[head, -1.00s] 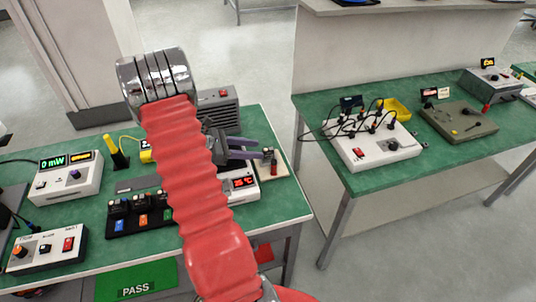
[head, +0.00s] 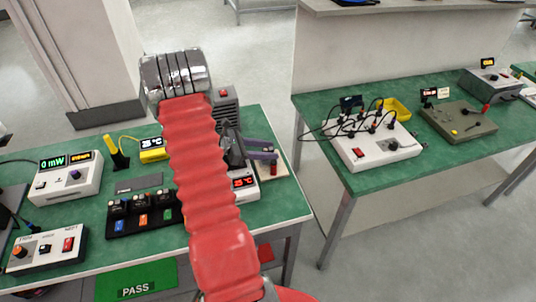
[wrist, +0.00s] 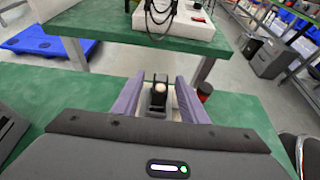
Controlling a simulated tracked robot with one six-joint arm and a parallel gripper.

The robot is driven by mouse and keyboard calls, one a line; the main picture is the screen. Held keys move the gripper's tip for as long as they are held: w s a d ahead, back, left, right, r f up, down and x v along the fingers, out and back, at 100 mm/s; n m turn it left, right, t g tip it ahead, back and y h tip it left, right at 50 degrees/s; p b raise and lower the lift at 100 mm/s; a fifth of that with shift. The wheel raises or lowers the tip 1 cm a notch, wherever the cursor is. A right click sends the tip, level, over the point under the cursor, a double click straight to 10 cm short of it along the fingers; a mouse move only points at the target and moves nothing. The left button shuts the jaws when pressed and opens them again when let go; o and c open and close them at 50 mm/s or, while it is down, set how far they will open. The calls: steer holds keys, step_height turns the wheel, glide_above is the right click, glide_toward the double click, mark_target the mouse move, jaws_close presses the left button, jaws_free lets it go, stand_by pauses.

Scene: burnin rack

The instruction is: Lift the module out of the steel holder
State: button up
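In the wrist view, a small dark upright piece with a pale round face (wrist: 159,88), apparently the module, stands between the two purple fingers of my gripper (wrist: 158,82). A grey holder (wrist: 157,105) shows just below it, on a pale base. The fingers are apart, one on each side, with a gap visible beside the piece. In the head view, my gripper (head: 272,150) is at the right end of the left green bench, over a pale base plate (head: 280,174). The module and holder cannot be made out clearly there.
Black modules (head: 145,212) sit in a tray further left. A second bench (head: 365,178) stands across a floor gap.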

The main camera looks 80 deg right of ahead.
steer(key=shift+c, duration=0.3)
jaws_close()
stand_by(0.5)
